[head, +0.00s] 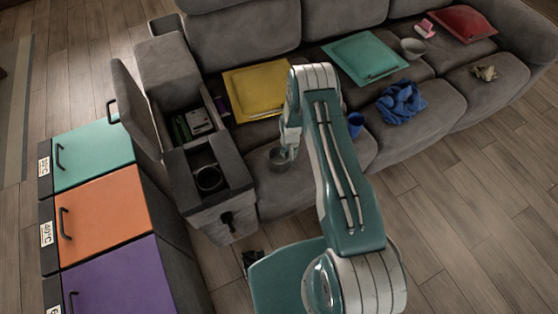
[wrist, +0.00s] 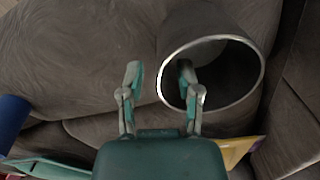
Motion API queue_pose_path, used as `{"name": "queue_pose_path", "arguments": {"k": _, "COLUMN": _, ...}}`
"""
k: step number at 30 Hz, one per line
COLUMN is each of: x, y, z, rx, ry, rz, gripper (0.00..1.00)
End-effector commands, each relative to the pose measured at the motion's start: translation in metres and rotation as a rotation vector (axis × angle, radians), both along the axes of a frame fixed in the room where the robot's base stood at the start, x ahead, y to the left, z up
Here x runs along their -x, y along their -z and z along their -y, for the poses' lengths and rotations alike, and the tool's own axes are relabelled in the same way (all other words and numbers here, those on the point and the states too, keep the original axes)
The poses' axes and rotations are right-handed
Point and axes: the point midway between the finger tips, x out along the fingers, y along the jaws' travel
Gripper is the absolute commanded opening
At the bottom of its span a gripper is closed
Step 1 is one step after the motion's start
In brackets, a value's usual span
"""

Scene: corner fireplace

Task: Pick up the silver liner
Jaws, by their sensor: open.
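The silver liner (wrist: 256,88) is a round, open, cup-like vessel with a bright rim and a dark inside, in the right half of the wrist view. In the head view the silver liner (head: 278,162) stands on the sofa seat beside the armrest console. My gripper (wrist: 160,80) is open. Its right finger shows over or inside the liner's mouth and its left finger outside, with the near rim between them. I cannot tell whether either finger touches it. In the head view my gripper (head: 289,150) is partly hidden by my arm.
The console (head: 225,165) with a cup holder (head: 209,179) is left of the liner. A yellow cushion (head: 258,90) lies behind. A blue cup (head: 355,124) and crumpled blue cloth (head: 401,103) are to the right. Coloured bins (head: 100,210) stand left; floor at lower right is clear.

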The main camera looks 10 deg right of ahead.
Motion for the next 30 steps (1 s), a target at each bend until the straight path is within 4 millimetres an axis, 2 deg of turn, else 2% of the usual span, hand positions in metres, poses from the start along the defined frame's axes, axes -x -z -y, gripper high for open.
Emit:
{"name": "queue_pose_path", "arguments": {"k": 5, "x": 0.000, "y": 0.000, "z": 0.000, "rx": 0.000, "ry": 0.000, "rz": 0.001, "gripper": 0.44}}
{"name": "queue_pose_path", "arguments": {"k": 6, "x": 0.000, "y": 0.000, "z": 0.000, "rx": 0.000, "ry": 0.000, "rz": 0.001, "gripper": 0.35}}
{"name": "queue_pose_path", "arguments": {"k": 8, "x": 0.000, "y": 0.000, "z": 0.000, "rx": 0.000, "ry": 0.000, "rz": 0.001, "gripper": 0.09}}
{"name": "queue_pose_path", "arguments": {"k": 9, "x": 0.000, "y": 0.000, "z": 0.000, "rx": 0.000, "ry": 0.000, "rz": 0.001, "gripper": 0.00}}
{"name": "queue_pose_path", "arguments": {"k": 23, "x": -0.001, "y": -0.001, "z": 0.000, "rx": 0.000, "ry": -0.001, "rz": 0.001, "gripper": 0.00}}
{"name": "queue_pose_path", "arguments": {"k": 30, "x": -0.002, "y": -0.024, "z": 0.000, "rx": 0.001, "ry": -0.001, "rz": 0.005, "gripper": 0.00}}
